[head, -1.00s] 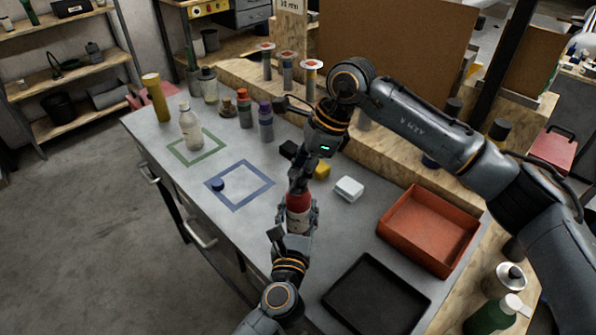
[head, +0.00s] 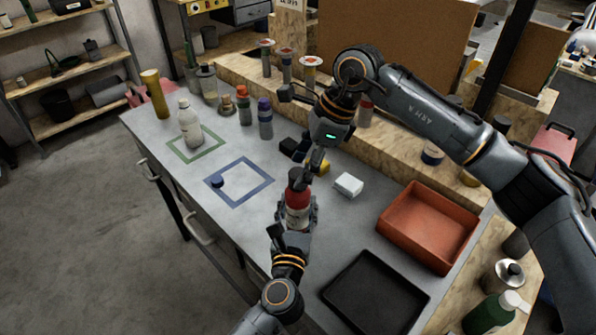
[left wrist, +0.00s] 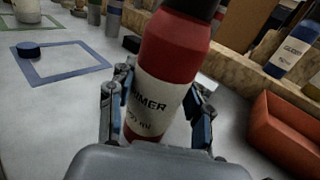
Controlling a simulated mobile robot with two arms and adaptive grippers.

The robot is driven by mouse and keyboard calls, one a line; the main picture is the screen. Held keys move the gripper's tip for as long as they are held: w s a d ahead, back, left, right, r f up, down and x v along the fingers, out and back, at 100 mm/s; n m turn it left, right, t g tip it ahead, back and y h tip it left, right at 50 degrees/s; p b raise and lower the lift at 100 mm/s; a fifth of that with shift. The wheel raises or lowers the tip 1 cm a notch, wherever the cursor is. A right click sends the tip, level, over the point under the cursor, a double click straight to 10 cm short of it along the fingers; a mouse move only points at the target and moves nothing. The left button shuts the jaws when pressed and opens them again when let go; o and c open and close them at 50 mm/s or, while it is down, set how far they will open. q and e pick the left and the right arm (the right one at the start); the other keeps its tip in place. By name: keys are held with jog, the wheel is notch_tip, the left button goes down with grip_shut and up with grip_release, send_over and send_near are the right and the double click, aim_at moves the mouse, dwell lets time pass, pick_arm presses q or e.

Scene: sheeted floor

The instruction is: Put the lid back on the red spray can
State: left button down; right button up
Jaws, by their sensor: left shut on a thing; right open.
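The red spray can (head: 297,198) with a white label stands in my left gripper (head: 299,214), which is shut around its body. In the left wrist view the can (left wrist: 172,50) fills the middle between the two fingers of my left gripper (left wrist: 160,110). A dark lid (head: 297,176) sits on top of the can; its lower part also shows at the upper edge of the left wrist view (left wrist: 193,8). My right gripper (head: 308,168) is open, just above and beside the lid. Its fingertips partly overlap the lid, so contact is hard to tell.
A small dark blue cap (head: 217,181) lies on the blue square outline (head: 240,204). A white block (head: 348,184), a red tray (head: 383,226) and a black tray (head: 336,292) are to the right. Several bottles stand at the back left. The table's middle left is mostly clear.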

jog(key=v, duration=0.9)
jog(key=shift+r, duration=0.25)
jog(key=shift+d, duration=0.1)
pick_arm(q)
jog(key=c, duration=0.5)
grip_release()
jog(key=s, duration=0.4)
jog(key=s+a, duration=0.1)
jog(key=s, duration=0.7)
jog(key=shift+a, duration=0.2)
jog(key=shift+r, duration=0.15)
pick_arm(e)
jog(key=shift+r, duration=0.1)
